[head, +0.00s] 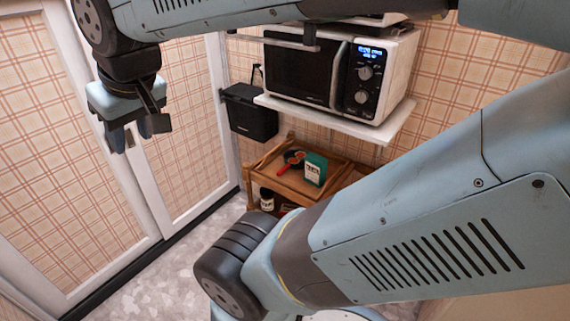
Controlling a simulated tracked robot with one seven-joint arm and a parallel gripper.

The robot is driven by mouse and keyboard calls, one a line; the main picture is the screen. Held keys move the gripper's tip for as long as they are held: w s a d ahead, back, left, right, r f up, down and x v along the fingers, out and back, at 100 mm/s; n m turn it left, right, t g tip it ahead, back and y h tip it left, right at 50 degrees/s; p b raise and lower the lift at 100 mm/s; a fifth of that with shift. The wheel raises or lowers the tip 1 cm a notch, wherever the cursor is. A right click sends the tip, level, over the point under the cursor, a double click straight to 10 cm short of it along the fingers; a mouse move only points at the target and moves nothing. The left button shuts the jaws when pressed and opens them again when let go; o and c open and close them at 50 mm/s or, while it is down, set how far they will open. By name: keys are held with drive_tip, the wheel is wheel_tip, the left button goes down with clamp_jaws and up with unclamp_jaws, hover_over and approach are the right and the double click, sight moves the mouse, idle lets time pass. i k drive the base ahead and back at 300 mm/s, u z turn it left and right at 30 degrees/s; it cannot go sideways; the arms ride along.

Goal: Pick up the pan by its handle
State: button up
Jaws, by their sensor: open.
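A small pan (293,157) with a dark bowl and a red-orange handle lies on the top of a wooden shelf unit (300,186). Its handle points down and to the left in the picture. My gripper (136,137) hangs at the upper left, in front of the plaid doors, with its fingers pointing down. It is open and empty, well apart from the pan.
A white wall shelf with a microwave (335,75) hangs above. A black box (248,113) hangs on the wall at left. A jar (266,199) stands on the lower shelf.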

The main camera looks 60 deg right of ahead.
sight(290, 152)
drive_tip(key=z, duration=0.15)
drive_tip(key=k, duration=0.95)
drive_tip(key=z, duration=1.45)
drive_tip(key=i, duration=0.5)
drive_tip(key=u, duration=0.35)
